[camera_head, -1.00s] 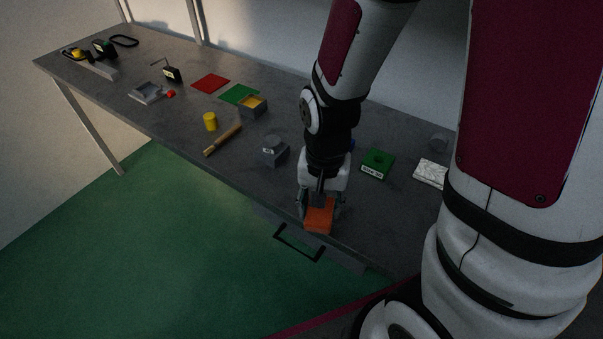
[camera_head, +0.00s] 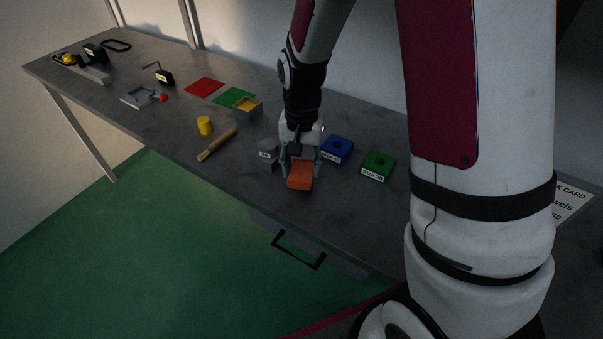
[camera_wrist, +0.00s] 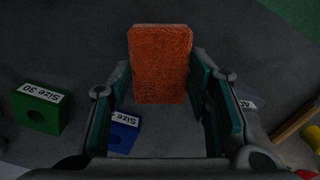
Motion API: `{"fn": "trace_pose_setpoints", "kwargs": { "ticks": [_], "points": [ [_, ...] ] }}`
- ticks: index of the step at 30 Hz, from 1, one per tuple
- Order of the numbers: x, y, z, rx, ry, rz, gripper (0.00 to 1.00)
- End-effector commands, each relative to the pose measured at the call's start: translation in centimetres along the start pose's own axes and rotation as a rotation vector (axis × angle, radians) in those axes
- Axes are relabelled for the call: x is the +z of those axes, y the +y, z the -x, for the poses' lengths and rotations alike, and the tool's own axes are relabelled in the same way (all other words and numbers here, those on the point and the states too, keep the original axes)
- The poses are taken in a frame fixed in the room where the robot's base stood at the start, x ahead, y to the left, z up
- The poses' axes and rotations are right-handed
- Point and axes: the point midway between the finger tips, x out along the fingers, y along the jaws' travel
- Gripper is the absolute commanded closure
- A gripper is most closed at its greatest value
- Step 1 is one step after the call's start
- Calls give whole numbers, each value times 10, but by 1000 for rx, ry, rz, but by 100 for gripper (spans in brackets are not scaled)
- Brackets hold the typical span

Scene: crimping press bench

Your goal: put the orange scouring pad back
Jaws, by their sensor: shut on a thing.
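The orange scouring pad (camera_head: 300,176) is a rough, rectangular block. It is between the fingers of my gripper (camera_head: 301,166), which is shut on it over the middle of the bench. In the wrist view the pad (camera_wrist: 160,65) sticks out past the fingers, which sit at its left and right sides. I cannot tell whether its underside touches the bench top or is a little above it.
A grey block (camera_head: 267,154) stands close left of my gripper. Blue (camera_head: 338,149) and green (camera_head: 377,163) size blocks stand to the right. A wooden-handled tool (camera_head: 217,144) and yellow cylinder (camera_head: 205,125) lie farther left. The bench (camera_head: 330,215) in front is clear.

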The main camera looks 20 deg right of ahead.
Motion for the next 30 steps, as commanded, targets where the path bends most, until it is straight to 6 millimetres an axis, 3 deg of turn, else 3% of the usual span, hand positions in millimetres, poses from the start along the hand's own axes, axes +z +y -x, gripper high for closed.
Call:
{"fn": "trace_pose_setpoints", "kwargs": {
  "ticks": [7,19,20,21,22,30],
  "points": [
    [2,1,-30,2,-3,0,86],
    [1,0,-35,1,-1,0,86],
    [1,0,-35,0,-1,0,48],
    [1,0,-34,0,-1,0,39],
    [1,1,-34,0,-1,0,35],
    [1,1,-34,0,-1,0,35]
  ]
}}
